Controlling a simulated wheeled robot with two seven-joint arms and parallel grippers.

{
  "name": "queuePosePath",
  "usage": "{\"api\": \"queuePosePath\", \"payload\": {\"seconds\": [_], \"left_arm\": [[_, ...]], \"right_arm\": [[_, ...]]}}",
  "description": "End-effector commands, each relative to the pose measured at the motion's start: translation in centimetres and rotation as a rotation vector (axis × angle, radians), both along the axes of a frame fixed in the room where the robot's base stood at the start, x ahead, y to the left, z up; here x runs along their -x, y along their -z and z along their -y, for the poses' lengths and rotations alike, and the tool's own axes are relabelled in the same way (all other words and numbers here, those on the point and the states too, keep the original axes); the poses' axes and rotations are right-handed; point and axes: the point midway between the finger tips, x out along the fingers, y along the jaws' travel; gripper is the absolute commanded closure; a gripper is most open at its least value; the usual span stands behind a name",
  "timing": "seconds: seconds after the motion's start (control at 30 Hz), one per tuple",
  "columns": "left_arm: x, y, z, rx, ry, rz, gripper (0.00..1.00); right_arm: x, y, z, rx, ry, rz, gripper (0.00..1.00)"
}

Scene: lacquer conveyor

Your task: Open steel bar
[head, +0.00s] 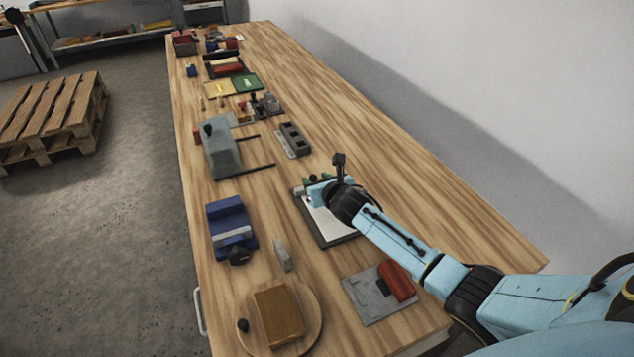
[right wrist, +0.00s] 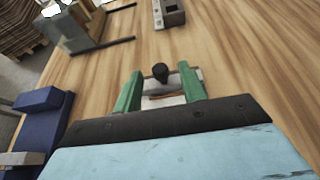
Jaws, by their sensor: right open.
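A dark flat board (head: 323,240) with a white sheet lies on the bench under my right gripper (head: 312,183). In the right wrist view, a black knob (right wrist: 160,72) stands at the far edge of this board. A greyish strip (right wrist: 162,87), which looks like the steel bar, lies just below the knob. The green fingers of my right gripper (right wrist: 160,93) are open, one on each side of the knob and strip. I cannot tell whether they touch them. The gripper and arm hide part of the board in the head view. My left gripper is not in view.
A blue device (head: 230,225) and a grey machine with two rods (head: 220,150) stand left. A slotted grey block (head: 293,140) lies beyond. In front are a small grey block (head: 282,256), a round wooden board (head: 312,315) and a plate (head: 362,296) with a red part. Bench right is clear.

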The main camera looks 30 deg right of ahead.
Motion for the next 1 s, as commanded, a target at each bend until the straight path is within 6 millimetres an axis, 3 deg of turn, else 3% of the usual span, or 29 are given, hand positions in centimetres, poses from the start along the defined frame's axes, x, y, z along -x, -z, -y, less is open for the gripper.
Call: {"api": "queuePosePath", "payload": {"seconds": [0.37, 0.67, 1.0], "left_arm": [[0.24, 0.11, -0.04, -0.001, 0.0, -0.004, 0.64], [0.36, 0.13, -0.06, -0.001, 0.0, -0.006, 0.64], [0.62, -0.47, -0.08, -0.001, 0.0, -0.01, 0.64]], "right_arm": [[-0.35, 0.11, 0.03, -0.001, 0.0, 0.0, 0.6], [-0.32, 0.13, 0.04, -0.001, 0.0, -0.001, 0.99], [0.18, 0.08, -0.67, 0.001, -0.011, -0.003, 1.0]]}}
